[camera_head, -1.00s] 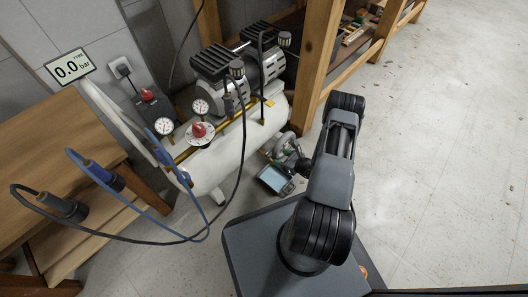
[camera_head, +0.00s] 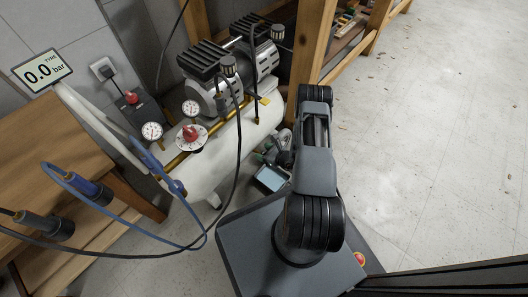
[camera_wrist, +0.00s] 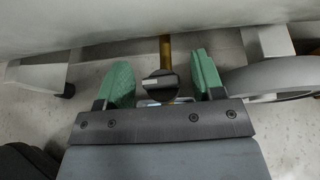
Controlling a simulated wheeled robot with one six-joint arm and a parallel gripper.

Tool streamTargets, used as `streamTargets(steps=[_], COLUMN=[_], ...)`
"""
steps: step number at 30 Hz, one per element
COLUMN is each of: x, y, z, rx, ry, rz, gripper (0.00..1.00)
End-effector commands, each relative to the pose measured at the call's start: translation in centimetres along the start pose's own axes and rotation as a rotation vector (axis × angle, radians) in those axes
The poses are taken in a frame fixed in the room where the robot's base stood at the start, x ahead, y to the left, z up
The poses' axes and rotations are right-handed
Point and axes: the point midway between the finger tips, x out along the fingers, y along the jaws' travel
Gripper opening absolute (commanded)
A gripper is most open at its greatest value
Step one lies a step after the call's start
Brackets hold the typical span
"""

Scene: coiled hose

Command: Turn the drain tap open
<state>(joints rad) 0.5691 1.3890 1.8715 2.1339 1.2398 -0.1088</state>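The drain tap (camera_wrist: 160,86) is a dark round knob with a pale bar across it, on a short brass pipe (camera_wrist: 166,50) under the white tank. In the wrist view my gripper (camera_wrist: 165,72) is open, with one green finger pad on each side of the tap. There are visible gaps between the pads and the knob. In the head view the white tank (camera_head: 212,160) of the compressor lies left of my arm. The tap cannot be made out there.
A tyre display (camera_head: 42,72) reads 0.0 bar. Dial gauges and a red knob (camera_head: 190,132) sit on the tank. Blue and black hoses loop in front of it. A wooden bench (camera_head: 30,160) is at left, a wooden post (camera_head: 308,50) behind. The floor (camera_head: 430,150) at right is clear.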

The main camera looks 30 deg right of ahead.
Motion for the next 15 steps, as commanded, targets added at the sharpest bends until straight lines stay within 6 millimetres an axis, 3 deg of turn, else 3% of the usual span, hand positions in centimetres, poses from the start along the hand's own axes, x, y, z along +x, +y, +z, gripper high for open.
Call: streamTargets(steps=[2,15], x=[-0.02,-0.09], y=[-0.02,-0.10], z=[-0.01,-0.04], rx=[0.000,0.001], ry=[0.000,0.000], rz=[-0.001,-0.002], gripper=[0.55,0.13])
